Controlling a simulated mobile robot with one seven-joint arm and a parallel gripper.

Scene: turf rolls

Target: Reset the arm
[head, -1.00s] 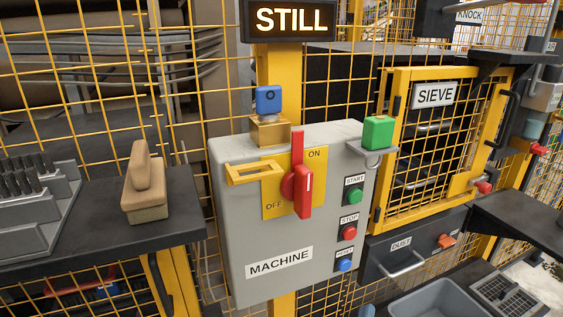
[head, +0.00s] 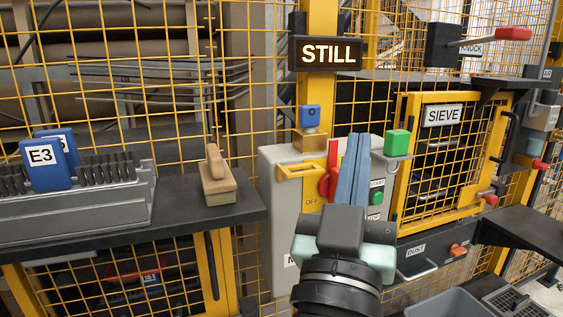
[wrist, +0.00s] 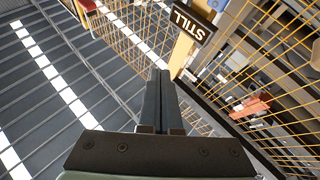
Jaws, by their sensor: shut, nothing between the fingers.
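My gripper (head: 353,168) points upward in front of the grey machine box (head: 284,172) in the head view. Its two blue-grey fingers are pressed together with nothing between them. In the wrist view the shut fingers (wrist: 160,100) point up past the STILL sign (wrist: 192,22) toward the ceiling. My gripper and wrist hide much of the box's front, including part of the red switch handle (head: 334,165) and some buttons. The green START button (head: 376,198) still shows to the right of the fingers.
A brush (head: 217,180) stands on the dark shelf (head: 240,204) at left, near a rack with blue E3 tags (head: 46,164). The SIEVE door (head: 443,150) is shut. Yellow mesh stands behind.

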